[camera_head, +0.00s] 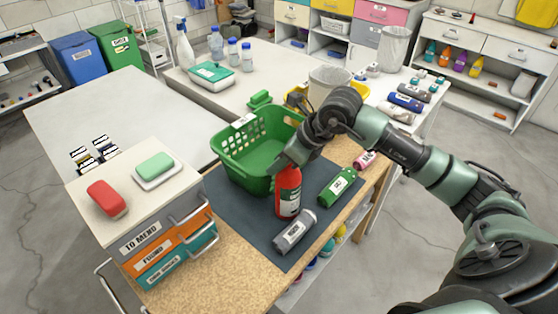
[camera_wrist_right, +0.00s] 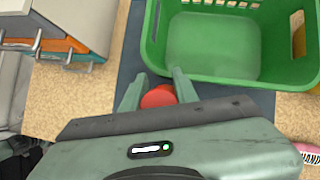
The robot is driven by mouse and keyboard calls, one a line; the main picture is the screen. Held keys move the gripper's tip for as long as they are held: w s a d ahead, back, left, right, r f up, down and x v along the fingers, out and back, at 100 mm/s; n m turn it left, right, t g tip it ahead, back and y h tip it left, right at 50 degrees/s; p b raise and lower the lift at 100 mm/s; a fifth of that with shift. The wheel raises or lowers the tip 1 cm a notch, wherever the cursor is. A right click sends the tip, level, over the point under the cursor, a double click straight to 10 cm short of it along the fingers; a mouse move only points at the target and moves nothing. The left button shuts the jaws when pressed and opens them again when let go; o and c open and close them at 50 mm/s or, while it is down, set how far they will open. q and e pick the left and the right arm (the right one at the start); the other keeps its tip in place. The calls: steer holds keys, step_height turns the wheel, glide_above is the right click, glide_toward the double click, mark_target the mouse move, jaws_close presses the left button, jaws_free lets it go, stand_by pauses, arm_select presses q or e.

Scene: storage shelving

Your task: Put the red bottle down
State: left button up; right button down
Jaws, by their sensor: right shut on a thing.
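The red bottle (camera_head: 288,192) stands upright over the dark mat (camera_head: 235,204), in front of the green basket (camera_head: 240,166). I cannot tell whether its base touches the mat. My right gripper (camera_head: 287,165) is shut on the top of the bottle from above. In the right wrist view the bottle's round red top (camera_wrist_right: 158,97) shows between the two fingers (camera_wrist_right: 158,88), and the empty basket (camera_wrist_right: 215,45) lies just beyond. My left gripper is not in view.
A grey bottle (camera_head: 295,231) lies on the mat in front of the red bottle. A green bottle (camera_head: 337,186) lies to its right, and a pink one (camera_head: 365,159) farther right. A drawer box (camera_head: 150,205) stands to the left. Some bare mat shows left of the red bottle.

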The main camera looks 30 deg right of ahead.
steer(key=c, duration=1.1)
jaws_free()
